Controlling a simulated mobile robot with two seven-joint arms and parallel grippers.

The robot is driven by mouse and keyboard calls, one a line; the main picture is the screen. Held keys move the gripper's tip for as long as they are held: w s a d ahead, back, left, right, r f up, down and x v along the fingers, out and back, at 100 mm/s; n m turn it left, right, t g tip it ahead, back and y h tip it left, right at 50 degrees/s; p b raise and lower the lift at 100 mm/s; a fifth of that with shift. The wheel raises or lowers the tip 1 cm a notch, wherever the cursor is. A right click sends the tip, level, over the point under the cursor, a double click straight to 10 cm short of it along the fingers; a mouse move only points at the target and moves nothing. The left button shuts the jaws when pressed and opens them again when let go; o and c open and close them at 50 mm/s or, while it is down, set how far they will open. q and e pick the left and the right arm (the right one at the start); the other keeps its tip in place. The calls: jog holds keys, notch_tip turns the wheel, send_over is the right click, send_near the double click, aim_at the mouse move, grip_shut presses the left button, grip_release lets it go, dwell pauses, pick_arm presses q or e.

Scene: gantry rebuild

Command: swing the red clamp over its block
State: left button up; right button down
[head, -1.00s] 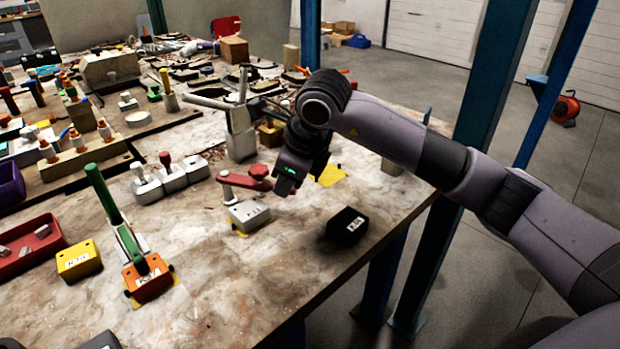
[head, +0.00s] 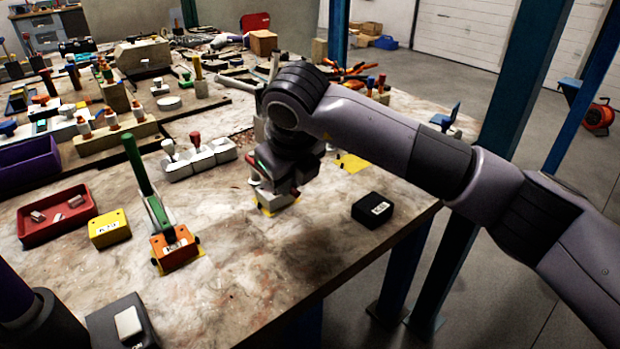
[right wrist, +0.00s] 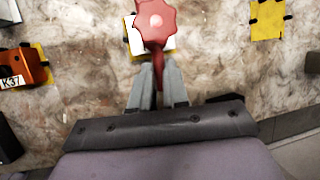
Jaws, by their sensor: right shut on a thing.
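The red clamp (right wrist: 155,22) shows in the right wrist view as a lobed red knob with a red bar running down from it. My right gripper (right wrist: 158,72) is shut on that bar, one grey finger on each side. The block (right wrist: 137,40) lies under the knob and is mostly covered, with a white face and a yellow patch showing beside it. In the head view my right gripper (head: 275,178) hides most of the clamp, and the block (head: 271,200) shows pale below it on a yellow mark. I do not see my left gripper.
An orange block (head: 174,243) with a green-handled lever stands to the left. A yellow block (head: 109,228) and red tray (head: 56,213) lie further left. A black box (head: 372,210) sits right, near the edge.

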jog(key=shift+s+a, duration=0.1)
dwell(0.4)
jog(key=c, duration=1.1)
grip_release()
jog(key=shift+v, duration=3.65)
